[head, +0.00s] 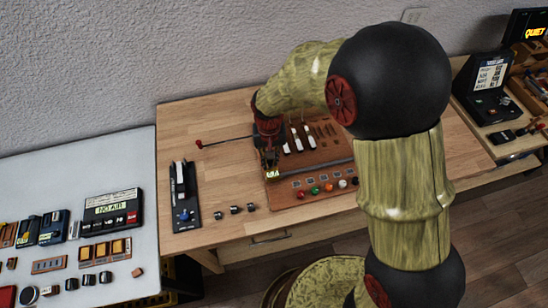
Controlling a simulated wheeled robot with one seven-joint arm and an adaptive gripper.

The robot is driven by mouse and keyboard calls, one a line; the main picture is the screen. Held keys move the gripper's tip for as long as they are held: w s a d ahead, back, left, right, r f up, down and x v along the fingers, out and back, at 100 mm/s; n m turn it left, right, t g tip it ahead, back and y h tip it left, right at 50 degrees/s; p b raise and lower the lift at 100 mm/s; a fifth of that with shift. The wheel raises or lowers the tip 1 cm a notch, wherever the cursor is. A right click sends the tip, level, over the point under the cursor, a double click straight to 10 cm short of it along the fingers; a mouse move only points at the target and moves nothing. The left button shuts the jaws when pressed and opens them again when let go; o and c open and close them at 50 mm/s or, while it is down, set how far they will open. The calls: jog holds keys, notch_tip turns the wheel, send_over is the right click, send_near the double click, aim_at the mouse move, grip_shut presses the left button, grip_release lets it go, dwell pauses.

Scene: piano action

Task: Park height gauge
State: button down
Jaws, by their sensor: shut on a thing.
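My gripper (268,155) is at the left end of the brown board on the wooden bench, pointing down. It is shut on a small dark thing with a pale yellow display or label (272,174), which looks like the height gauge. The jaws and the arm hide most of it. I cannot tell whether it touches the board. The brown board (318,189) carries white key-like pieces (297,138), a grey bar and a row of coloured buttons. A dark stand with a blue knob (183,196) lies on the bench to the left of the gripper.
A thin rod with a red end (199,144) reaches left from near the gripper. Several small black blocks (235,209) lie by the front edge. A white table (130,160) at left holds a display box (112,207) and small parts. Bare wood (215,175) lies left of the board.

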jog(key=c, duration=1.7)
grip_release()
jog(key=shift+a, duration=0.3)
jog(key=shift+c, duration=0.2)
notch_tip(320, 180, up, 12)
